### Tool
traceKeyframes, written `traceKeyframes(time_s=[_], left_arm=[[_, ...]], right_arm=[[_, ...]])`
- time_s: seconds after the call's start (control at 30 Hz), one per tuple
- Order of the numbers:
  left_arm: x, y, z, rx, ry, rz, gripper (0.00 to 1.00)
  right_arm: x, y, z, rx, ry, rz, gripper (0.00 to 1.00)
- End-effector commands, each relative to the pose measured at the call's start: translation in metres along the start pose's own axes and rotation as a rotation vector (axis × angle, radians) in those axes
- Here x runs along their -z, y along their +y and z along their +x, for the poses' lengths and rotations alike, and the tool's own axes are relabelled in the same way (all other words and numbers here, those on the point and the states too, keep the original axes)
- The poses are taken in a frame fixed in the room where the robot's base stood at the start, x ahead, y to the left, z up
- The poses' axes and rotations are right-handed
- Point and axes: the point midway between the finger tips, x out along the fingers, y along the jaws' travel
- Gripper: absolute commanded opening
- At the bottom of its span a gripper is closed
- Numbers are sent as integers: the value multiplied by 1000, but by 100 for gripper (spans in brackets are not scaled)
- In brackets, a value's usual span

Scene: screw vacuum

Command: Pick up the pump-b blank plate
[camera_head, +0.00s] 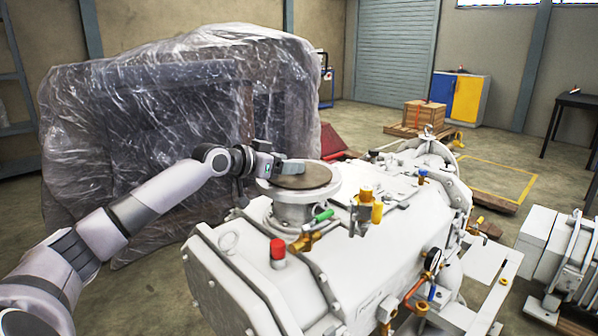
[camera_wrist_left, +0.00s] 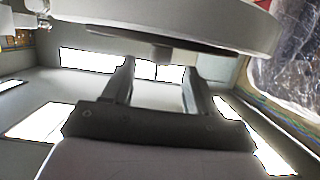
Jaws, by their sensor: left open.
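The blank plate (camera_head: 305,178) is a flat brown disc lying on the round white flange (camera_head: 293,212) on top of the white pump body. My left gripper (camera_head: 285,166) is at the far left edge of the plate, reaching in from the left. In the left wrist view its two fingers (camera_wrist_left: 160,70) are apart with nothing visible between them. Their tips are close to the dark thin edge of the plate (camera_wrist_left: 100,34), beside the pale flange rim (camera_wrist_left: 200,22). I cannot tell whether they touch it. My right gripper is not in view.
A plastic-wrapped bulky object (camera_head: 150,120) stands behind my left arm. The pump top carries a red cap (camera_head: 278,250), a green-handled valve (camera_head: 322,215) and yellow fittings (camera_head: 366,194) near the flange. A wooden crate (camera_head: 424,115) sits farther back.

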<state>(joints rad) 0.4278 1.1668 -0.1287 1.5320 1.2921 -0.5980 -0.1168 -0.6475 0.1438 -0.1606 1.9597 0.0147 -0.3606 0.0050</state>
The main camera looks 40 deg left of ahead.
Motion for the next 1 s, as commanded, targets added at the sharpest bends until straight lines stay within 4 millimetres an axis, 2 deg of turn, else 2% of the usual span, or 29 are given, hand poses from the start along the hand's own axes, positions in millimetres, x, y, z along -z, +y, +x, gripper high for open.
traceKeyframes(time_s=[0.3,0.63,0.8,0.83,1.0], left_arm=[[2,0,27,0,1,-1,58],[2,0,30,-1,0,2,58],[2,0,30,-1,0,1,3],[2,0,30,-1,0,1,0],[4,0,30,0,6,1,0]], right_arm=[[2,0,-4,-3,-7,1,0],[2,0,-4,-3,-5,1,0],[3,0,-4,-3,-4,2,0],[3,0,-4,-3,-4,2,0],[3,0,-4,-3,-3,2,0]])
